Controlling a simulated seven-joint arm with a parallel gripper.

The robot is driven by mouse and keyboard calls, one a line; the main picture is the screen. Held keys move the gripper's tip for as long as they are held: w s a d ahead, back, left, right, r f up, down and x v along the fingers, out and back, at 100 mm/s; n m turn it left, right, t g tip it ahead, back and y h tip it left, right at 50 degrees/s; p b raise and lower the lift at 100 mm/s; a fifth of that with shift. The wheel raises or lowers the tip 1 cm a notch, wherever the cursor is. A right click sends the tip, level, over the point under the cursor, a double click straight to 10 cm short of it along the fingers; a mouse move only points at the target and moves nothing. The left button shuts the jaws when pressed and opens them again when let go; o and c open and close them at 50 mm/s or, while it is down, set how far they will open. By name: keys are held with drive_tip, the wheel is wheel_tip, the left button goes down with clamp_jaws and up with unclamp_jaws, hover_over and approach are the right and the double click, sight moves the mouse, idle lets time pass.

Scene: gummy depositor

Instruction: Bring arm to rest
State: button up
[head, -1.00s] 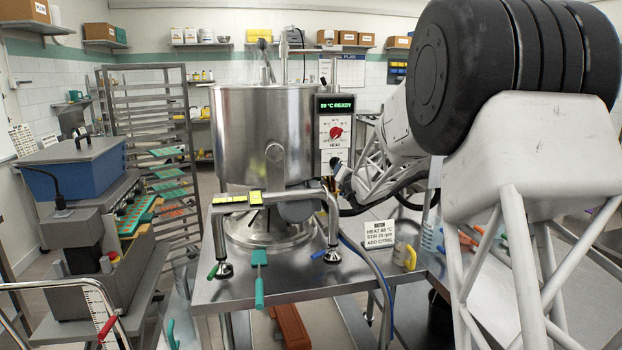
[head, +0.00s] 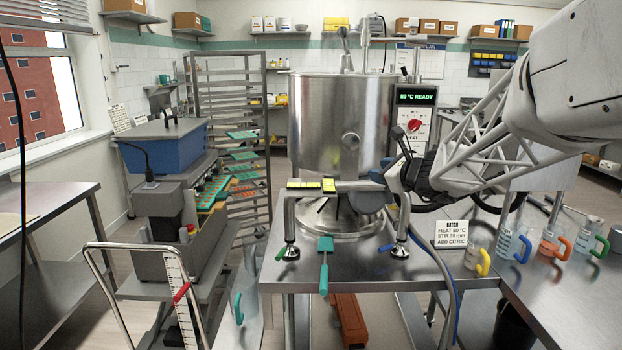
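My arm reaches in from the right of the head view. Its white lattice link slopes down leftward to my dark gripper (head: 397,176). The gripper is beside the lower right of the steel kettle (head: 318,125), below the control panel (head: 416,126) with its red knob (head: 414,125). It is close to the raised steel frame (head: 350,187) in front of the kettle. The fingers are small and dark against the machine, so I cannot see whether they are open or hold anything. Any contact with the machine is also unclear.
Several jugs (head: 508,245) with coloured handles and a batch sign (head: 452,233) stand on the steel bench at right. A teal-handled scraper (head: 325,262) lies at the bench front. A depositor with a blue hopper (head: 163,146) and a tray rack (head: 228,100) are at left.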

drive_tip(key=s+a+f+n+g, duration=0.2)
drive_tip(key=s+n, duration=0.2)
drive_tip(key=s, duration=0.4)
drive_tip(key=s+a+f+n+g, duration=0.1)
drive_tip(key=s+a+n+g, duration=0.15)
drive_tip(key=s+n, duration=0.35)
drive_tip(key=s+a+f+n+g, duration=0.2)
drive_tip(key=s+n+g, duration=0.1)
drive_tip(key=s, duration=0.6)
drive_tip(key=s+d+f+n+g+h, duration=0.1)
drive_tip(key=s+d+f+n+h, duration=0.1)
drive_tip(key=s+n, duration=0.2)
drive_tip(key=s+d+f+n+g+h, duration=0.1)
drive_tip(key=s+d+f+n+h, duration=0.1)
drive_tip(key=s, duration=0.9)
drive_tip(key=s+d+f+n+g+h, duration=0.1)
drive_tip(key=s+d+f+n+h, duration=0.1)
drive_tip(key=s+f+n+h, duration=0.2)
drive_tip(key=s+n, duration=0.1)
drive_tip(key=s, duration=0.2)
drive_tip(key=shift+s+d+f+n, duration=0.15)
drive_tip(key=shift+s+d+n, duration=0.15)
drive_tip(key=shift+s+d, duration=0.1)
